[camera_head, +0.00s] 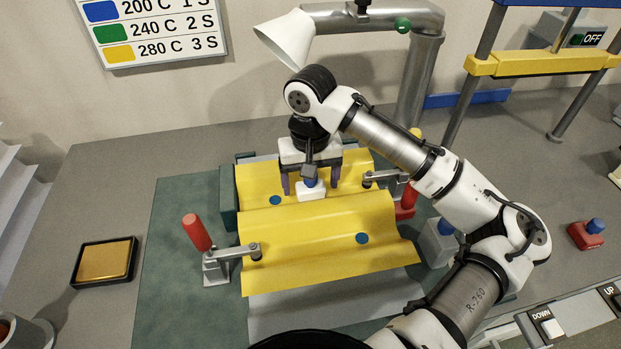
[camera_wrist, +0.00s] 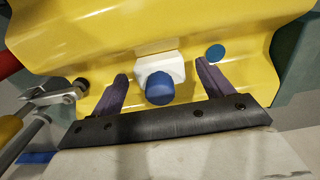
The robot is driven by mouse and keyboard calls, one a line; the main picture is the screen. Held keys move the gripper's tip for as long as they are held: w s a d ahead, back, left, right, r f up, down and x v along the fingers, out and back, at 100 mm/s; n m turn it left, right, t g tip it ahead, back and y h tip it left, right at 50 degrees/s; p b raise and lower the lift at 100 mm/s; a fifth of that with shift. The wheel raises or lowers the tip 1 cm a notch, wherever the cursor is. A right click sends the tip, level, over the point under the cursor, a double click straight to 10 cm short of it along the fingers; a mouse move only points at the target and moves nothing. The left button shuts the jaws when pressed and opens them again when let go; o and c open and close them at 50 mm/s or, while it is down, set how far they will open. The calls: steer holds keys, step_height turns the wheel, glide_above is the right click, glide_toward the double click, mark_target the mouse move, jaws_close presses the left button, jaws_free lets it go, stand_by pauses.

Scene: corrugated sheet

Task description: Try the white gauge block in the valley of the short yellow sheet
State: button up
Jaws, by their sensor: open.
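The white gauge block (camera_head: 312,193) with a blue knob sits on the yellow corrugated sheet (camera_head: 330,230), in the valley toward its far side. The wrist view shows the block (camera_wrist: 175,67) and its blue knob (camera_wrist: 159,88) against the yellow surface (camera_wrist: 100,45). My gripper (camera_head: 311,182) is open, with one purple finger on each side of the block. In the wrist view gaps show between the block and both fingers of the gripper (camera_wrist: 162,72). Whether the block's underside touches the valley fully is hidden.
A clamp with a red handle (camera_head: 196,232) holds the sheet's left edge; another clamp (camera_head: 385,177) is at the right. A grey block with a blue knob (camera_head: 437,245) stands right of the sheet, partly behind my arm. A red block (camera_head: 585,235) is farther right.

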steer(key=shift+r, duration=0.1)
step_height(320, 180, up, 14)
stand_by(0.4)
steer(key=shift+s+f, duration=0.1)
steer(key=shift+f, duration=0.15)
